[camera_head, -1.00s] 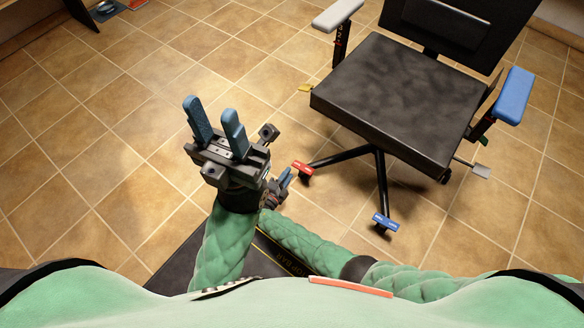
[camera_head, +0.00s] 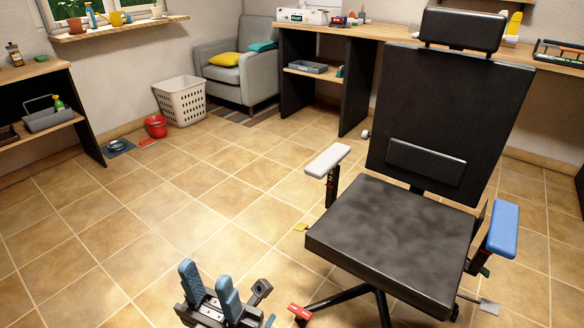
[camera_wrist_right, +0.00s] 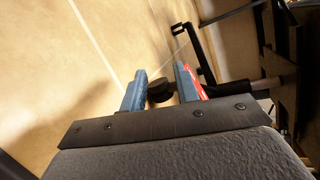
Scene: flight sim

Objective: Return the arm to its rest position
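My left gripper (camera_head: 207,276) is at the bottom of the head view, its two blue fingers pointing up with a gap between them. It is open and empty. My right gripper (camera_wrist_right: 160,88) shows in the right wrist view with its blue fingers apart and nothing held between them. A dark round part (camera_wrist_right: 161,90) shows in the gap, beyond the fingers. In the head view only a small blue bit of the right gripper seems to show at the bottom edge. Most of both arms is out of view.
A laundry basket (camera_head: 180,101), red bucket (camera_head: 155,126) and armchair (camera_head: 225,75) are farther back.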

